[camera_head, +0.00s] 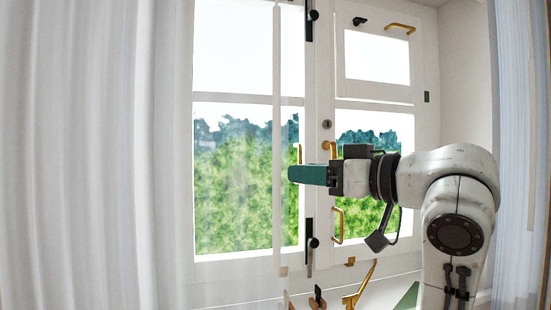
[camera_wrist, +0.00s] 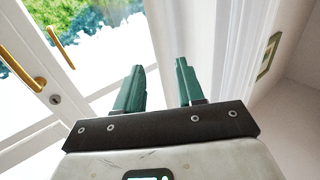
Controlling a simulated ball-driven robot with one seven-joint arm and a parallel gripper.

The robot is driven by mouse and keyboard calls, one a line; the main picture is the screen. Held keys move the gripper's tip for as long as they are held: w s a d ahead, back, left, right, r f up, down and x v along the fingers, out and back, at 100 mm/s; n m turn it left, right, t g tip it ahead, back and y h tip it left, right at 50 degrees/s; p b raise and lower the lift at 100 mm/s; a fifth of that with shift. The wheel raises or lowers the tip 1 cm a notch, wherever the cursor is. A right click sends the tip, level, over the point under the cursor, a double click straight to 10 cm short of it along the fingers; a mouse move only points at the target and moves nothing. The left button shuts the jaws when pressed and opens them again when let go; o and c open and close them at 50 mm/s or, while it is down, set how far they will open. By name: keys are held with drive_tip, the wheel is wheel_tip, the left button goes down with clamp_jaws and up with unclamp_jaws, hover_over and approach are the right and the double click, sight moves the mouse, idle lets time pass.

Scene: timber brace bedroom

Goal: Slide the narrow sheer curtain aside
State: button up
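White sheer curtain fabric (camera_head: 90,150) hangs in folds at the left of the head view. A thinner, see-through part (camera_head: 235,200) seems to reach across the left window pane, with a pale vertical edge (camera_head: 277,130). My gripper (camera_head: 291,174) points left, its teal fingertips close to that edge in the picture; whether they touch it I cannot tell. In the wrist view my gripper (camera_wrist: 160,66) has its two teal fingers apart. Pale surface shows between and beyond them, and no cloth is clearly held.
The window has a white frame (camera_head: 318,80), brass handles (camera_head: 337,226) and dark hinges. Another pale bluish curtain (camera_head: 520,130) hangs at the far right, behind my arm. Small objects, including a brass one (camera_head: 360,287), stand low below the window.

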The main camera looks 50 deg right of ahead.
sight(276, 171)
drive_tip(key=shift+w+p, duration=2.25)
drive_tip(key=shift+w, duration=1.6)
clamp_jaws()
